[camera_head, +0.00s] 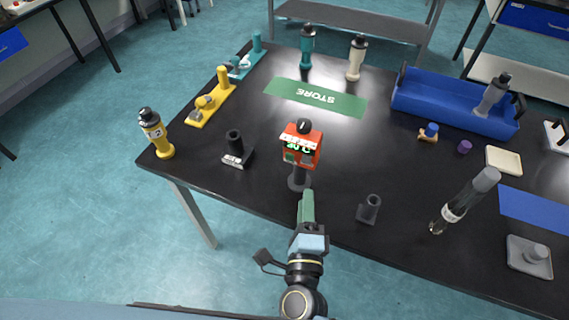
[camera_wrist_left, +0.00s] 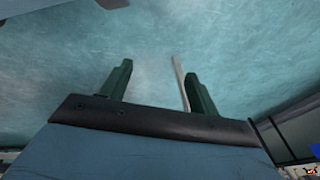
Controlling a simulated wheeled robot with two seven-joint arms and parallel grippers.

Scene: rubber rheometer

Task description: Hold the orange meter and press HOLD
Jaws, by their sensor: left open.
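The orange meter (camera_head: 302,157) stands upright near the front edge of the black table, with a dark knob on top, a lit green display and a dark stem and round foot below. My right gripper (camera_head: 307,196) is just in front of the meter's foot, pointing at it. Its green fingers overlap in the head view, so their gap is hidden, and I cannot tell whether they touch the foot. My left gripper (camera_wrist_left: 160,82) shows in the left wrist view, open and empty over the teal floor. The HOLD button is too small to make out.
A green STORE mat (camera_head: 290,91) lies behind. A blue tray (camera_head: 425,99) is at the back right.

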